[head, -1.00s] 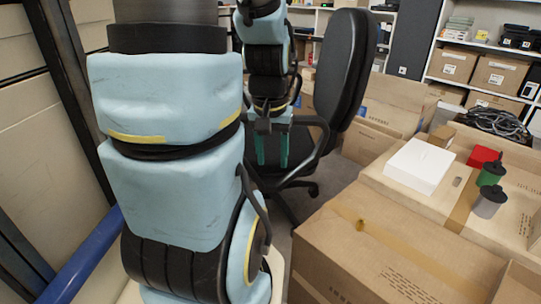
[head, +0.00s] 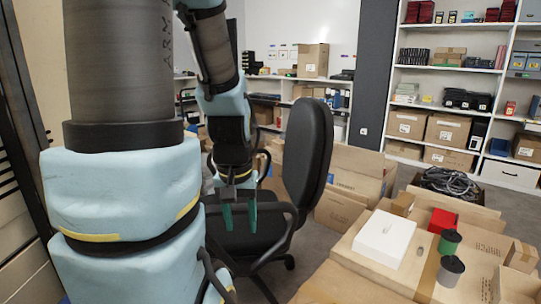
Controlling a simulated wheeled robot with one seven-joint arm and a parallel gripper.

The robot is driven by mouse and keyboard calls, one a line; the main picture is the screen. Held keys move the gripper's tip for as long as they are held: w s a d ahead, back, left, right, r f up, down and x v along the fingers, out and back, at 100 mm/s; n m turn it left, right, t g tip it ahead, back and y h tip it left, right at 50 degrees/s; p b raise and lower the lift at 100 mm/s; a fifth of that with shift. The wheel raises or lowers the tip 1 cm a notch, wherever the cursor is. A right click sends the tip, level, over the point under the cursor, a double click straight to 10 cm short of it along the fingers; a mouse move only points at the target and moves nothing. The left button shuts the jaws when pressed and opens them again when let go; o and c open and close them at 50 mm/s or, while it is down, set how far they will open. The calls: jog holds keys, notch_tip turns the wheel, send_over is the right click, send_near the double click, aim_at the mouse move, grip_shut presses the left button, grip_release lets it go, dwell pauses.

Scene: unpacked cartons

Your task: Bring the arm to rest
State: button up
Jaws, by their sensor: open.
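My arm, light blue and black, fills the left of the head view. Its far end hangs down in front of the black office chair (head: 309,155). My gripper (head: 238,216) points downward with two green fingers. The fingers are apart with nothing between them. It hangs over or in front of the chair's seat, near the armrest; I cannot tell whether it touches the chair.
Cartons at the right carry a white box (head: 384,238), a red box (head: 442,220), a green canister (head: 450,242) and a grey canister (head: 451,271). An open carton (head: 350,190) stands behind the chair. Shelves (head: 450,70) line the back wall.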

notch_tip(320, 180, up, 14)
jog(key=p, duration=1.2)
